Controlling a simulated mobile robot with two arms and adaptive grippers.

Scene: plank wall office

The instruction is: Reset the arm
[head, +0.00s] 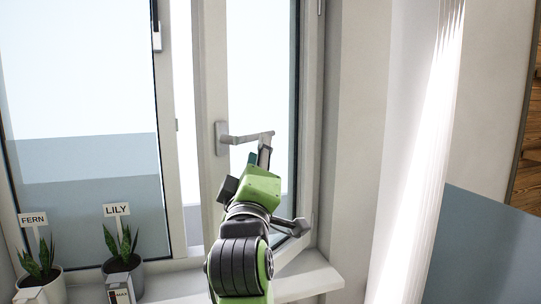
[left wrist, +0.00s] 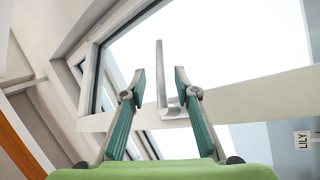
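A grey lever handle (head: 247,137) sits on the white frame of the right window sash (head: 213,70), its lever pointing right. My left gripper (head: 259,157) is just below the lever in the head view, on a green arm coming up from the bottom. In the left wrist view, the two teal fingers of my left gripper (left wrist: 159,76) are spread apart. The handle (left wrist: 159,70) shows between and beyond them, with visible gaps on both sides, so it is not clamped. My right gripper is not in view.
Potted plants labelled FERN (head: 40,265) and LILY (head: 123,262) stand on the sill at left. A white sill (head: 310,279) runs below the sash. A white curtain (head: 425,150) hangs at right. A bright gap shows left of the sash.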

